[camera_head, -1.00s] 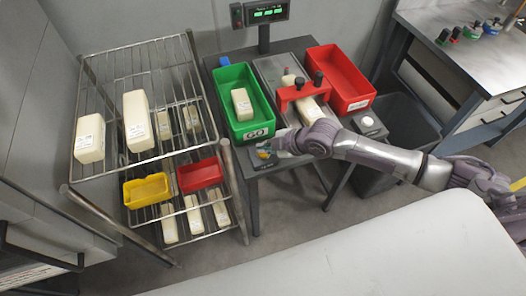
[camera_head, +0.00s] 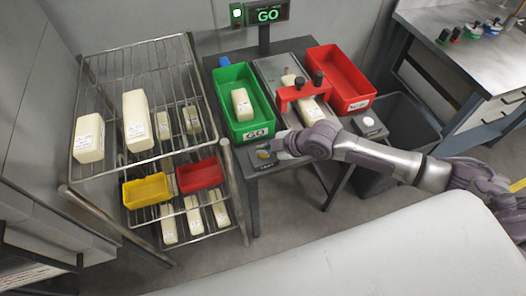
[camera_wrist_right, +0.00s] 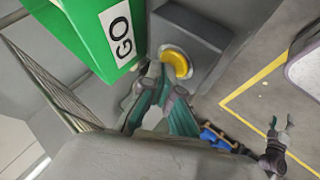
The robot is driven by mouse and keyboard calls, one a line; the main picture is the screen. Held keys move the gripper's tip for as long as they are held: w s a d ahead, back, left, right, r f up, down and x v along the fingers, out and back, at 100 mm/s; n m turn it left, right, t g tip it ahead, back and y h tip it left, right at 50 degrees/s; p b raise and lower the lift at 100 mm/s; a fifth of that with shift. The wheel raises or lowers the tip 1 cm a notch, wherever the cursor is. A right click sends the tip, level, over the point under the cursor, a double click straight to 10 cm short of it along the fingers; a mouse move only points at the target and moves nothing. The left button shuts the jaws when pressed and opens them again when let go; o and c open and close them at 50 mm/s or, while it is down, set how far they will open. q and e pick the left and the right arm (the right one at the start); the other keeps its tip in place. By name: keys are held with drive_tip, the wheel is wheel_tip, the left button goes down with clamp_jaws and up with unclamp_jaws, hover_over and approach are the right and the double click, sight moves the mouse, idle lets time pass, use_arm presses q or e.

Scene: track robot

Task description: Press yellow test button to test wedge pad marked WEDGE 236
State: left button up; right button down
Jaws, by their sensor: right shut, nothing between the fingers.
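The yellow test button (camera_head: 263,154) sits on a dark box at the front left of the test bench; it shows larger in the right wrist view (camera_wrist_right: 176,64). My right gripper (camera_head: 279,147) is shut and empty, its fingertips (camera_wrist_right: 160,76) right by the button; I cannot tell whether they touch it. A cream wedge pad (camera_head: 309,110) lies under the red clamp frame (camera_head: 287,95) on the bench. Its marking is too small to read. The display (camera_head: 268,13) reads GO in green, with a lit lamp (camera_head: 237,13) beside it.
A green GO bin (camera_head: 254,130) holding one pad stands left of the clamp, and a red bin (camera_head: 340,75) stands right. A wire rack (camera_head: 110,65) with several pads, a yellow bin (camera_head: 147,190) and a red bin (camera_head: 200,175) is at left. A white button (camera_head: 369,122) is at right.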

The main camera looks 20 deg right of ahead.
idle(0.4)
drive_tip(key=shift+r+p, duration=0.8)
drive_tip(key=shift+p, duration=0.05)
drive_tip(key=shift+r, duration=0.1)
wheel_tip(320, 180, up, 5)
drive_tip(key=p, duration=0.4)
drive_tip(key=shift+p, duration=0.3)
